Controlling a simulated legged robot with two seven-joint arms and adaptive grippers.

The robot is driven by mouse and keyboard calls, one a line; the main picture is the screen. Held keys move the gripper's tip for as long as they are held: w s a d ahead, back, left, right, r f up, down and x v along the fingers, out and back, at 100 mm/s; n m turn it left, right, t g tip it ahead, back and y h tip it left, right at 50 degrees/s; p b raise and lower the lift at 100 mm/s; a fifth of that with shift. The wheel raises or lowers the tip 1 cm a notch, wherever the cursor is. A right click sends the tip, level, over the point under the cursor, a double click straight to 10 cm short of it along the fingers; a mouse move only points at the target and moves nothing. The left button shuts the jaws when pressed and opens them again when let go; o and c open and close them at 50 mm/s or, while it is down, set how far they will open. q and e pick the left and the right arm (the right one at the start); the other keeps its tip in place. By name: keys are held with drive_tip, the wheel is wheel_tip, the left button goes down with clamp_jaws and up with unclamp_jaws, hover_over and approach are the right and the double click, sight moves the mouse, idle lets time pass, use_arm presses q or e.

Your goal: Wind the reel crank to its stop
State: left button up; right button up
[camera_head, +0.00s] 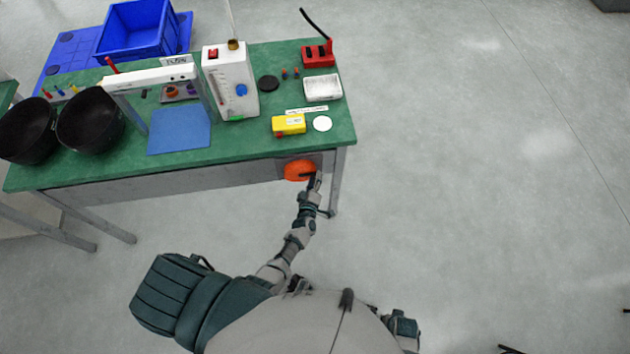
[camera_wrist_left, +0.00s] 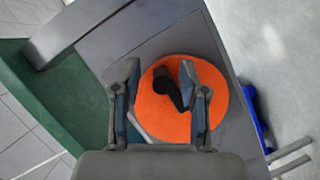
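The reel is an orange disc (camera_head: 298,170) on the front of the green-topped bench, near its right end. It also shows in the left wrist view (camera_wrist_left: 160,118). The black crank (camera_wrist_left: 168,88) stands out from the disc face. My left gripper (camera_head: 314,180) is at the right part of the reel. In the left wrist view, my left gripper (camera_wrist_left: 160,95) is open, with its fingers apart and the crank's black grip between them, nearer the right finger. I cannot tell whether they touch. My right gripper is not in view.
The green bench top (camera_head: 250,135) holds a white box unit (camera_head: 230,85), a yellow box (camera_head: 289,124), a red holder (camera_head: 318,53) and black bowls (camera_head: 90,122). A bench leg (camera_head: 338,180) stands just right of the reel.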

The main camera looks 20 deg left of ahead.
use_arm(q)
drive_tip(key=shift+s+f, duration=0.1)
drive_tip(key=shift+s, duration=0.05)
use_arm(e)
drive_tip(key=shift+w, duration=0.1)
use_arm(q)
drive_tip(key=shift+s+d, duration=0.1)
drive_tip(key=shift+s, duration=0.25)
drive_tip(key=v, duration=1.1)
drive_tip(key=s+d+f+m+g+h+p, duration=0.1)
drive_tip(key=s+d+f+m+g+h, duration=0.35)
drive_tip(key=s+f+m, duration=0.45)
drive_tip(key=s+a+f+m+g, duration=0.3)
drive_tip(key=s+f+g, duration=0.1)
drive_tip(key=s, duration=0.4)
drive_tip(key=s+a+f+m+g+y, duration=0.1)
drive_tip(key=s+a+f+m+g, duration=0.2)
drive_tip(key=s, duration=0.5)
drive_tip(key=shift+s+f+m+g+p, duration=0.35)
drive_tip(key=shift+f+m+g, duration=0.35)
drive_tip(key=shift+f+g, duration=0.3)
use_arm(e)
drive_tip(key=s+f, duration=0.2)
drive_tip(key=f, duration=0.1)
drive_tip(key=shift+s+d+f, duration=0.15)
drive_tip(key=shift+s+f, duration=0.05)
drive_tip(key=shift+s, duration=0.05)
